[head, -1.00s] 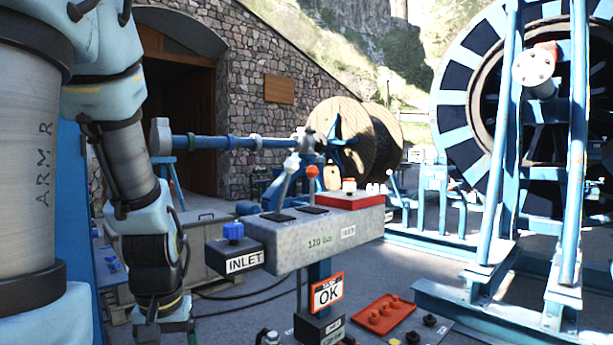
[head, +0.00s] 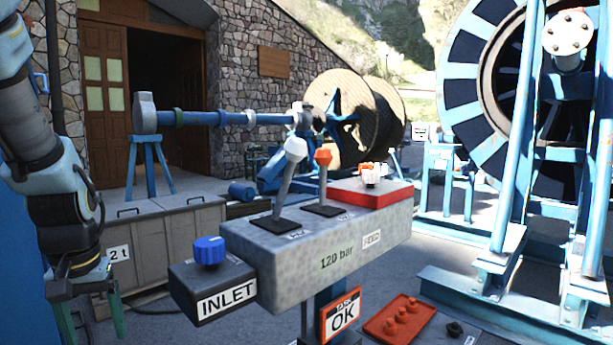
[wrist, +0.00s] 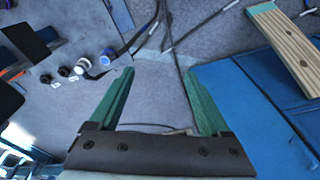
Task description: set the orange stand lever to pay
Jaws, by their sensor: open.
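The orange-knobbed stand lever (head: 323,178) stands up from a dark slotted plate on top of the grey control box (head: 335,255). A white-knobbed lever (head: 288,180) stands to its left and leans a little to the right. I cannot read the small labels by the lever plates. My gripper (head: 92,325) is at the lower left in the head view, well left of the box and apart from both levers. In the wrist view its two green fingers (wrist: 155,100) are spread, with nothing between them and the grey floor below.
A blue knob (head: 209,250) sits on the INLET block (head: 214,292) at the box's near left end. A red block (head: 370,193) is at its right end. An OK sign (head: 342,316) and a red tray (head: 392,325) are below. A grey crate (head: 165,232) stands behind.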

